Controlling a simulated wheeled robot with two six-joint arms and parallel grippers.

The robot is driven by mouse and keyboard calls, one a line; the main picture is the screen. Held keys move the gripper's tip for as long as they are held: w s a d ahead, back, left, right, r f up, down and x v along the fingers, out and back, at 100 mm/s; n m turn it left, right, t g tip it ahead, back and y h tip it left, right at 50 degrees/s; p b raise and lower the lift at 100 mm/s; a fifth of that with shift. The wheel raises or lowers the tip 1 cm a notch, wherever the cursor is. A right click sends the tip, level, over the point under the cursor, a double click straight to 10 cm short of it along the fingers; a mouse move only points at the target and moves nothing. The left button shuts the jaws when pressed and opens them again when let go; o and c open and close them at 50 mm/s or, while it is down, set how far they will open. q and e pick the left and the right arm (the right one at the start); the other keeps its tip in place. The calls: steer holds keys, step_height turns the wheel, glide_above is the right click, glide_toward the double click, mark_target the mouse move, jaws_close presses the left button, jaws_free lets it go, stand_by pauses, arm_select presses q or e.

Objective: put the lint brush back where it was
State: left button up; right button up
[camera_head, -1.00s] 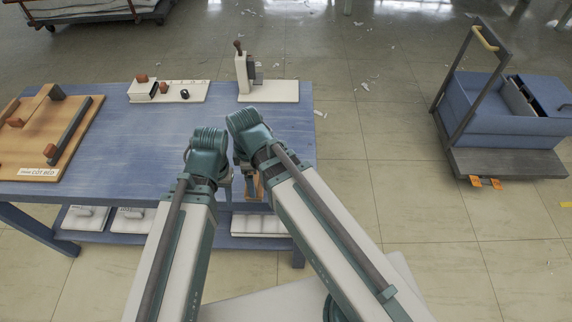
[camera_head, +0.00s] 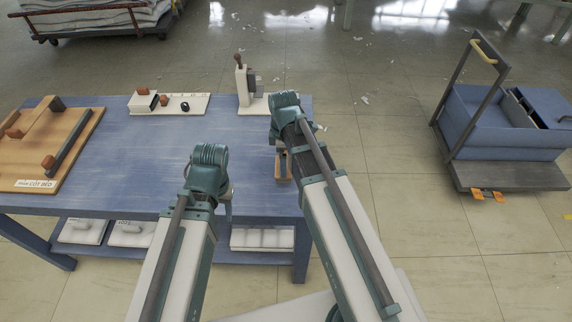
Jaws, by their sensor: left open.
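A tan wooden piece (camera_head: 284,166), which looks like the lint brush, hangs under my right gripper (camera_head: 281,150) above the right end of the blue table (camera_head: 135,186). The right wrist hides most of it, and its bristles or lint face cannot be made out. The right gripper appears shut on it, though its fingers are mostly hidden. My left gripper (camera_head: 226,204) is open, with nothing seen in it, over the front middle of the table. Its fingers are partly hidden by its wrist.
A wooden board (camera_head: 85,139) with bars and knobs lies at the table's left. A white panel (camera_head: 198,103) and an upright fixture on a white base (camera_head: 243,108) stand at the back edge. A blue cart (camera_head: 480,130) stands on the floor at right. The table's middle is clear.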

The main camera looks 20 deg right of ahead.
steer(key=shift+w+d, duration=0.15)
steer(key=f+b, duration=0.4)
steer(key=shift+w+d, duration=0.25)
steer(key=shift+d, duration=0.1)
steer(key=shift+r, duration=0.2)
steer(key=shift+f, duration=0.15)
steer(key=o, duration=0.9)
steer(key=shift+o, duration=0.2)
